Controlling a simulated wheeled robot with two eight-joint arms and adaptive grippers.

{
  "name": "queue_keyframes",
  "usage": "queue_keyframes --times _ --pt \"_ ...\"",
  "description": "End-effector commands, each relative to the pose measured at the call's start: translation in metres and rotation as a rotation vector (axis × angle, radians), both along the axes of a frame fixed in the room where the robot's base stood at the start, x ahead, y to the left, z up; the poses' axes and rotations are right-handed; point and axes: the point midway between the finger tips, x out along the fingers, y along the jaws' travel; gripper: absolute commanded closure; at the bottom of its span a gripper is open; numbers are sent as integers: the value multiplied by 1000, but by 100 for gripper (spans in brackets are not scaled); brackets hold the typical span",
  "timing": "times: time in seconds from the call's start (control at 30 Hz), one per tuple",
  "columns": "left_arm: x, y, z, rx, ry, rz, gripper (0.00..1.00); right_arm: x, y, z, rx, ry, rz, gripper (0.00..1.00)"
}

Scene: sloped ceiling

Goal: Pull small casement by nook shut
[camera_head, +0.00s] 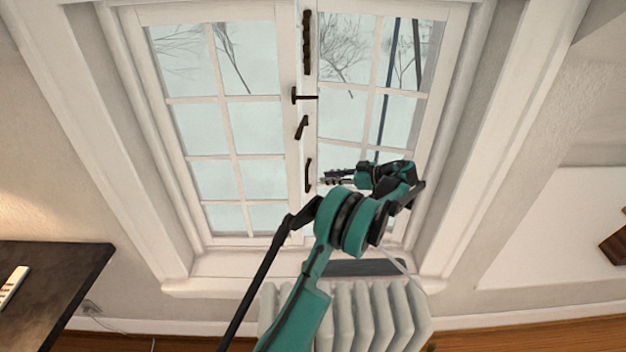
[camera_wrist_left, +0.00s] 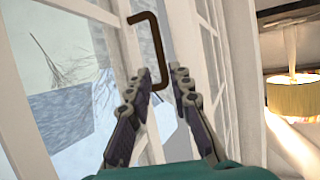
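The window has two white casements with small panes. The right casement (camera_head: 369,91) seems to stand slightly ajar, its bars slanting against those of the left casement (camera_head: 234,130). A dark upright pull handle (camera_head: 308,175) is on the white stile in the middle. In the left wrist view a dark C-shaped handle (camera_wrist_left: 157,48) stands just beyond my fingertips, its lower end between them. My left gripper (camera_head: 328,178) is at the handle's right side in the head view. Its fingers are apart and empty in the left wrist view (camera_wrist_left: 161,73). Contact cannot be told. My right gripper is not in view.
A white radiator (camera_head: 378,312) stands below the sill (camera_head: 215,285), behind my arm. A dark table (camera_head: 50,290) is at the lower left. More dark hardware (camera_head: 303,96) sits on the middle stiles. A lit yellow lamp (camera_wrist_left: 293,97) shows at the right of the left wrist view.

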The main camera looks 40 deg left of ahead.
Motion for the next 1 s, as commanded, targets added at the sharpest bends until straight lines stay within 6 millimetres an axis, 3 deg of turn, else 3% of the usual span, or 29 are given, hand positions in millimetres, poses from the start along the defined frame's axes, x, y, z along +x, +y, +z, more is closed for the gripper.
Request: queue_keyframes --times 0.4,0.77,0.87,1.0 --pt "-15 56 -25 -2 1 -1 80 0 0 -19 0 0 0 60" --pt "-16 62 -26 -3 2 -3 80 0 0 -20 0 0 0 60" --pt "-16 62 -26 -3 2 -3 100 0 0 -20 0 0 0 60" --pt "-16 62 -26 -3 2 -3 100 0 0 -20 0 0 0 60"
